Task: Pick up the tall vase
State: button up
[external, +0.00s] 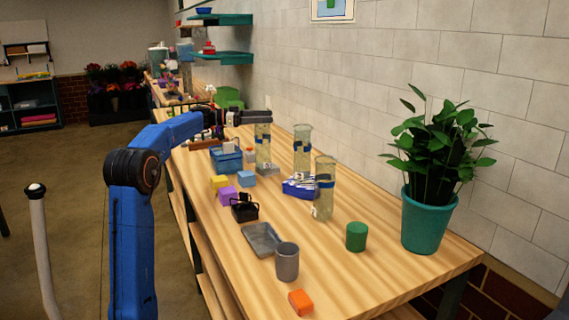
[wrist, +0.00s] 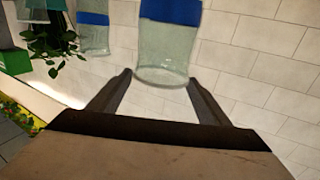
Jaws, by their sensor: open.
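Three clear glass vases with blue bands stand on the wooden table in the external view: a far vase (external: 263,155), a middle vase (external: 302,148) and a near vase (external: 323,195). I cannot tell for certain which is the tallest. My gripper (external: 262,117) is at the top of the far vase and hides part of its rim. In the wrist view my gripper (wrist: 158,78) is open, with one finger on each side of the end of a blue-banded vase (wrist: 168,45). I cannot tell whether the fingers touch it. Another banded vase (wrist: 93,35) shows farther left.
A blue crate (external: 227,160), a blue tray (external: 299,187), a black basket (external: 243,210), a grey tray (external: 262,239), a grey cup (external: 287,262) and a green cylinder (external: 356,237) stand nearby. A potted plant (external: 425,228) stands by the tiled wall.

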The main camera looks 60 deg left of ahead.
aim_at(265, 133)
jog(key=shift+f, duration=1.55)
notch_tip(265, 133, down, 4)
jog(key=shift+r, duration=0.25)
jog(key=shift+f+x, duration=0.25)
jog(key=shift+x, duration=0.95)
jog(key=shift+w+d, duration=0.2)
jog(key=shift+w, duration=0.1)
grip_shut()
